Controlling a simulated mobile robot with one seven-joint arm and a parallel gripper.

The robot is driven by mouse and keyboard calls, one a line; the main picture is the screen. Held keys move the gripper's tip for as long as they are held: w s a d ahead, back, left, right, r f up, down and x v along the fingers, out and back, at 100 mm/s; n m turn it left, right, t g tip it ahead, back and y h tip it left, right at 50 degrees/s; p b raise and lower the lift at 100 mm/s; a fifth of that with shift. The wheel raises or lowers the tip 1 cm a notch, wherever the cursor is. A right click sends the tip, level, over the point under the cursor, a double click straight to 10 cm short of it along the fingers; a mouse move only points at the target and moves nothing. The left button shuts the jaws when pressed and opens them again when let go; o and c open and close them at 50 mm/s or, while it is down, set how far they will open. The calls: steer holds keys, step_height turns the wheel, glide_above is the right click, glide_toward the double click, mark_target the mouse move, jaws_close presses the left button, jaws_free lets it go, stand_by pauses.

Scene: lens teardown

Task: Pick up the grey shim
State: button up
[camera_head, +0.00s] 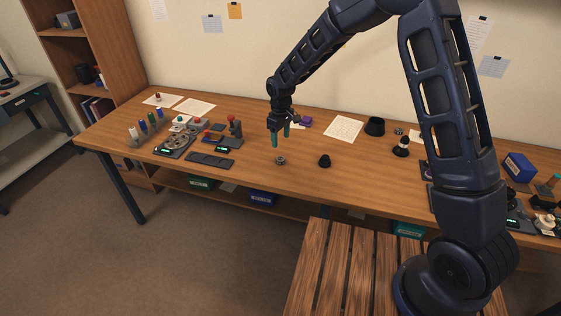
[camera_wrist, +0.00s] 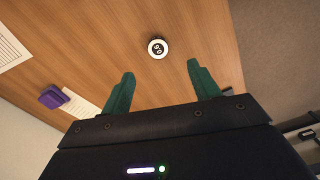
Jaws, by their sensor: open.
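A small round grey piece (camera_head: 280,160), which looks like the grey shim, lies on the wooden table (camera_head: 240,172) near its front edge. My gripper (camera_head: 280,138) has teal fingers, spread apart and empty, pointing down above the table. The fingers also show in the wrist view (camera_wrist: 160,73), with nothing between them. I cannot make out the piece's fine detail.
A purple block (camera_head: 306,121) and a paper sheet (camera_head: 343,129) lie behind. A dark flat tray (camera_head: 210,160) and several small devices crowd the left. Bare wood surrounds the grey piece.

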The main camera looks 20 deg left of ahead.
mark_target(281, 159)
steer(key=f, duration=1)
steer(key=shift+w+f, duration=0.2)
steer(key=shift+f, duration=0.1)
steer(key=shift+d, duration=0.1)
steer(key=c, duration=1.1)
steer(key=shift+r, duration=0.15)
